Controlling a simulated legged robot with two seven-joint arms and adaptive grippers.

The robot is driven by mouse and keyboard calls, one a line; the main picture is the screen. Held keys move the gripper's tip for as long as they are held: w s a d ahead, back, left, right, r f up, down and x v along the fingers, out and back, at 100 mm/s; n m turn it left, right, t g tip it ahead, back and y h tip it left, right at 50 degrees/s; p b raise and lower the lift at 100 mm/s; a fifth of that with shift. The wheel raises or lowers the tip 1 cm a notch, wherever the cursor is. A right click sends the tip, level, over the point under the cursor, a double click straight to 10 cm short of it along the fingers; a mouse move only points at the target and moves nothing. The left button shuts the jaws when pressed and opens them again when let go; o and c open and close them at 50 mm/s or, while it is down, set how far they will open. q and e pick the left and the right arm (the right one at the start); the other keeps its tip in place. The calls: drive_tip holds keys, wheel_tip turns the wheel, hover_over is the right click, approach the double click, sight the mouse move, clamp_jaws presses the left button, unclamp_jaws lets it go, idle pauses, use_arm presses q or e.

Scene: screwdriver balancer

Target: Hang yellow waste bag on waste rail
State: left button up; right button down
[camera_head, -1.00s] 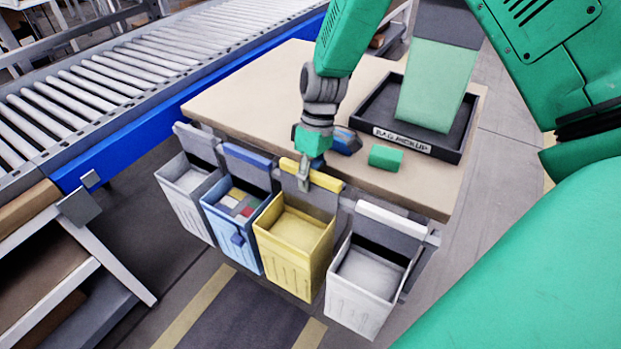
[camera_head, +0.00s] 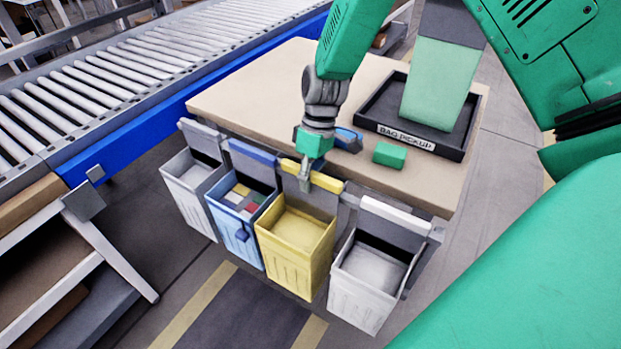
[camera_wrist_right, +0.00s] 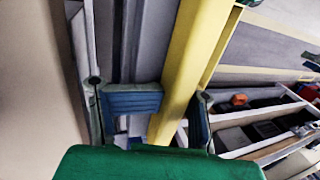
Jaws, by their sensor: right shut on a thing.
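The yellow waste bag (camera_head: 295,235) is upright in the row at the table's front edge, between the blue bag and the right white bag. My right gripper (camera_head: 305,180) points down at its top yellow bar (camera_head: 327,182) and is shut on it. In the right wrist view the yellow bar (camera_wrist_right: 190,60) runs between the two fingers (camera_wrist_right: 165,108). The waste rail (camera_head: 347,200) shows only in small pieces behind the bags. I cannot tell whether the bag's hook is seated on it. My left gripper is not in view.
A white bag (camera_head: 192,190) and a blue bag (camera_head: 237,215) with coloured pieces hang left; another white bag (camera_head: 368,280) hangs right. On the table (camera_head: 250,90) are a green block (camera_head: 389,155), a blue tool (camera_head: 347,140) and the black pickup tray (camera_head: 462,140). A roller conveyor (camera_head: 120,75) stands left.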

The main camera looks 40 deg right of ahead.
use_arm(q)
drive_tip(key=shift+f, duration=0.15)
use_arm(e)
drive_tip(key=shift+f, duration=0.2)
drive_tip(key=shift+d+f, duration=0.25)
drive_tip(key=shift+d, duration=0.1)
drive_tip(key=c, duration=0.9)
unclamp_jaws()
drive_tip(key=shift+d, duration=0.2)
drive_tip(key=shift+a, duration=0.1)
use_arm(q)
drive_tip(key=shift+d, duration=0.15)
use_arm(e)
drive_tip(key=shift+s+a, duration=0.1)
drive_tip(key=shift+a, duration=0.05)
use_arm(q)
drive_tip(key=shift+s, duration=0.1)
